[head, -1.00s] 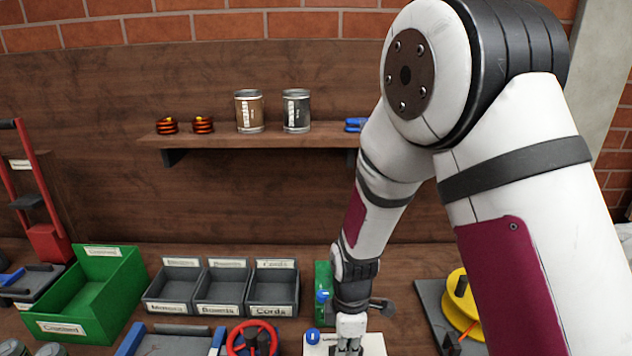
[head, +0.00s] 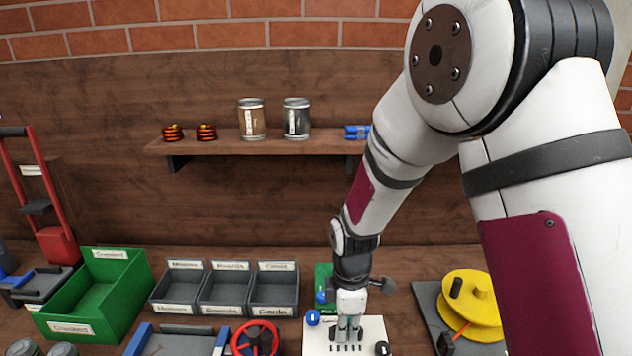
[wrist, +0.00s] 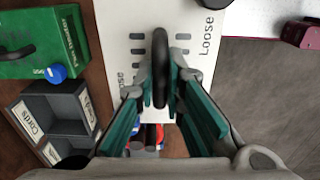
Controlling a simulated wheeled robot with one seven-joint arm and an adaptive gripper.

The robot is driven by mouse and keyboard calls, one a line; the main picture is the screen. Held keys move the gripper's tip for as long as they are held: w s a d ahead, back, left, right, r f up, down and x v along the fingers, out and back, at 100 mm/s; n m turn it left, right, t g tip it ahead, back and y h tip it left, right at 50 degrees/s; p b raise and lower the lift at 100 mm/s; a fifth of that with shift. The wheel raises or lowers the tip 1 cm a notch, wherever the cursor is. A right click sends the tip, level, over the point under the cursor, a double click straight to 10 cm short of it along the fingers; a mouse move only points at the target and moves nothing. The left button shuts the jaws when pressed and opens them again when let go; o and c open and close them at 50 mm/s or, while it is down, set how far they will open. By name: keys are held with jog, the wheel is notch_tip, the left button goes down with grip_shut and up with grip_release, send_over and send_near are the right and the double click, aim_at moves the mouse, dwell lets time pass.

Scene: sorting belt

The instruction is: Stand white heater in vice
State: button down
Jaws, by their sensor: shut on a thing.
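The white heater (head: 372,330) is a pale box with dark vent slots, a blue knob and a black knob, at the bottom centre of the head view. In the wrist view its white top (wrist: 200,90) shows the word "Loose" along its sides. My gripper (head: 348,336) is over its middle; in the wrist view my teal fingers (wrist: 160,100) are shut on its black handle. The heater's underside is hidden. What looks like the vice, a grey base with blue jaws (head: 137,339), stands at lower left, cut off by the frame.
A green fan heater (wrist: 45,50) is close beside the white one. Grey labelled bins (head: 224,311) and a green bin (head: 60,328) stand to the left. A red wheel (head: 240,345) lies left of the heater. A yellow reel (head: 470,290) is on the right. A shelf (head: 255,148) hangs above.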

notch_tip(320, 180, up, 11)
jog(key=p, duration=0.3)
dwell(1.1)
jog(key=shift+r, duration=0.15)
